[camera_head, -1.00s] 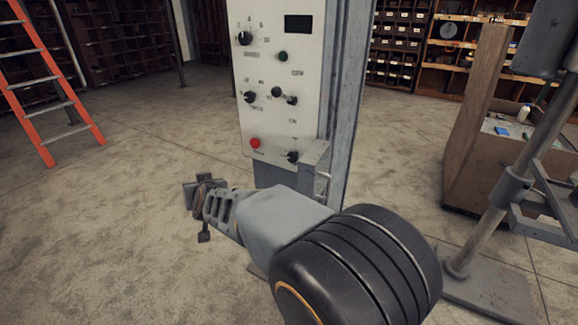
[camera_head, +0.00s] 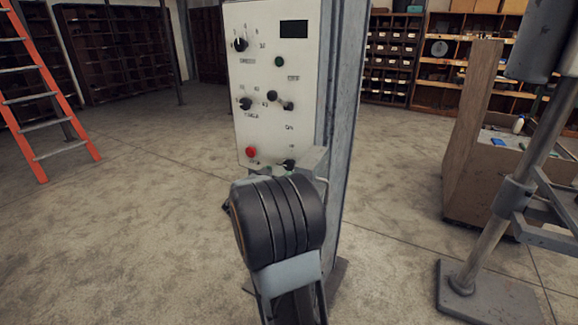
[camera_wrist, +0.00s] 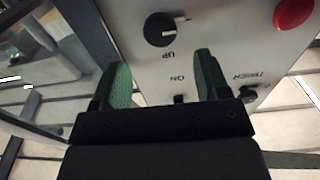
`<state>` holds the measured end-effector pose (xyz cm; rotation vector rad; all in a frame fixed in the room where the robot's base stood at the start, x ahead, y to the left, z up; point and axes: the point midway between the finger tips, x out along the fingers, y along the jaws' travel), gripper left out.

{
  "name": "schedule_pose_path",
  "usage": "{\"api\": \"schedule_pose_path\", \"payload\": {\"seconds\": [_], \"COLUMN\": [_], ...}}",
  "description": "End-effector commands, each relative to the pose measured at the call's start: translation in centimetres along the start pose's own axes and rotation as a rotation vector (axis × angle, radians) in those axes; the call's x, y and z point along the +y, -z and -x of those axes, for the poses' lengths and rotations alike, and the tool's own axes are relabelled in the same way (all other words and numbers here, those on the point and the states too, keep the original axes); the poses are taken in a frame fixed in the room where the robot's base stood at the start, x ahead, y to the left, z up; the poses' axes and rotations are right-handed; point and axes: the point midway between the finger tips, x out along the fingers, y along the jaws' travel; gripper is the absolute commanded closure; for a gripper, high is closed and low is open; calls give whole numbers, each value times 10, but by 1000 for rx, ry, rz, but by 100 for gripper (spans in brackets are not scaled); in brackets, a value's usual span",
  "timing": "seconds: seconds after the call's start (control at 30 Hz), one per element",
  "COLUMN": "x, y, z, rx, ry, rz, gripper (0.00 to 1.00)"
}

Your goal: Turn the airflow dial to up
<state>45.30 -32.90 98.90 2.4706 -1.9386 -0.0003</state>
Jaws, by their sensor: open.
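A round black dial (camera_wrist: 160,29) with a white pointer mark sits on the pale control panel (camera_wrist: 210,40) in the wrist view, which shows the panel upside down. The word UP is printed beside it; no airflow label is readable. The pointer mark faces right in this view, not toward UP. In the head view the dial (camera_head: 289,165) is at the panel's lower right. My gripper (camera_wrist: 163,82) is open and empty, its green-padded fingers apart over the panel, with the dial beyond the fingertips.
A red button (camera_head: 251,152) lies left of the dial in the head view. Other black knobs (camera_head: 245,103) sit higher on the panel. A grey post stands along the panel's right edge. An orange ladder (camera_head: 40,95) is left; a wooden cabinet (camera_head: 470,150) is right.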

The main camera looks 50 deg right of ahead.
Motion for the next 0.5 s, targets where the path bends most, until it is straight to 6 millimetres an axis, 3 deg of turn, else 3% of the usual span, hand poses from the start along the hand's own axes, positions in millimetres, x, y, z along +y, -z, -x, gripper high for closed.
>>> {"api": "schedule_pose_path", "payload": {"seconds": [0.2,0.5], "x": [0,0], "y": [0,0], "z": [-40,-71], "rx": [-1,0], "ry": [-1,2], "rz": [-1,-1], "gripper": [31,31]}}
